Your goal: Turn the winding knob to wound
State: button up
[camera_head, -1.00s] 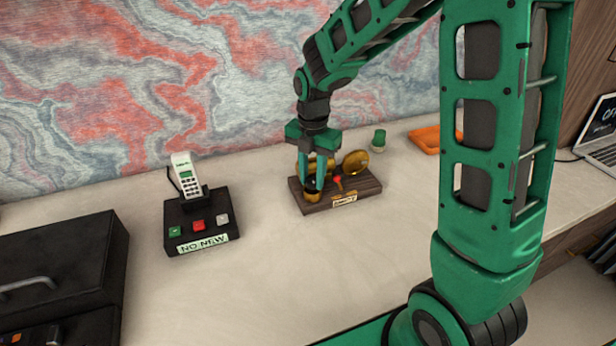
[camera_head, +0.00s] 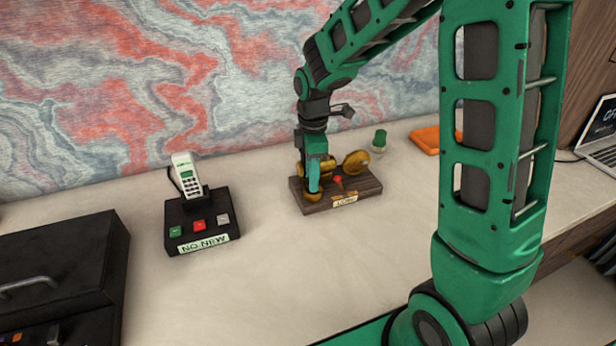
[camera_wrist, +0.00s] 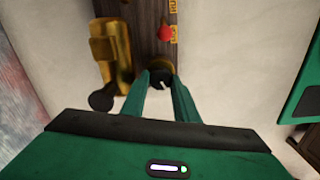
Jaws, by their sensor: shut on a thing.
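A brass mechanism sits on a dark wooden base (camera_head: 366,190) on the desk. My gripper (camera_head: 314,190) points down at the left end of this base. In the wrist view my gripper's fingers (camera_wrist: 157,88) are on either side of a small dark winding knob (camera_wrist: 160,77) with a white mark, shut on it. A brass collar (camera_wrist: 158,64) shows behind the knob. In the head view the fingers largely hide the knob. A small red piece (camera_head: 337,179) and a label plate (camera_head: 344,201) are on the base; the label is too small to read surely.
A black box with a phone handset (camera_head: 187,175) and several buttons stands to the left. A black case (camera_head: 60,260) is at the far left. A green-topped object (camera_head: 379,140) and an orange tray (camera_head: 425,141) lie behind to the right. The desk's front is clear.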

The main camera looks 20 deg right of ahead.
jog(key=m, duration=0.4)
jog(key=shift+w+r+m, duration=0.15)
jog(key=shift+w+m, duration=0.1)
jog(key=shift+m, duration=0.05)
jog(key=m, duration=0.4)
jog(key=shift+m, duration=0.3)
jog(key=m, duration=0.4)
jog(key=shift+w+d+m, duration=0.1)
jog(key=shift+m, duration=0.2)
jog(key=m, duration=0.9)
jog(key=shift+d, duration=0.1)
jog(key=m, duration=0.4)
jog(key=shift+m, duration=0.3)
jog(key=m, duration=0.4)
jog(key=shift+m, duration=2.5)
